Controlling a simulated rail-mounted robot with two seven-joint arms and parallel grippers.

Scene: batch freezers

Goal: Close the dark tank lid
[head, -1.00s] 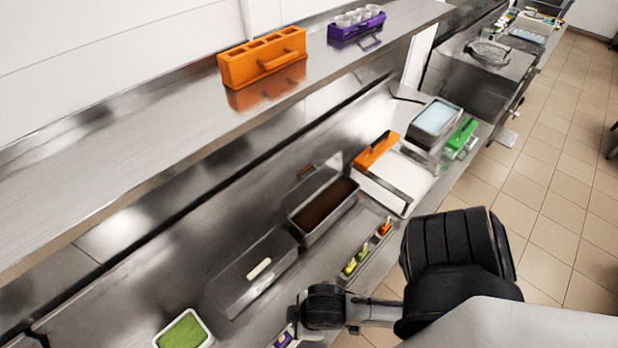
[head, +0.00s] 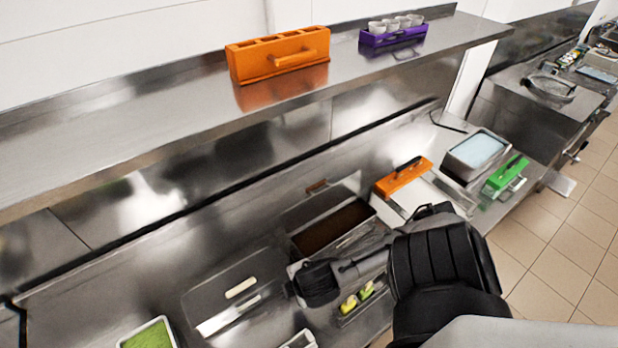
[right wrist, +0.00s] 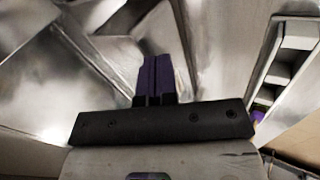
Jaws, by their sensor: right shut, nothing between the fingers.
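The dark tank (head: 372,240) is a steel tank with dark brown content, at the middle of the counter in the head view. Its lid (head: 345,190) stands open, tilted up at the back of the tank, with a brown handle on it. My right arm's black wrist is in front of the tank's near left corner in the head view, and its fingers are hidden there. In the right wrist view my right gripper (right wrist: 155,75) has purple fingers shut together with nothing between them. Blurred steel surfaces lie beyond them. My left gripper is not in view.
A closed lid with a pale handle (head: 241,288) is left of the dark tank. A green-filled tub (head: 148,335) is at lower left. An orange-handled tray (head: 403,179) and a blue-filled tank (head: 476,151) are to the right. An orange rack (head: 280,55) stands on the shelf above.

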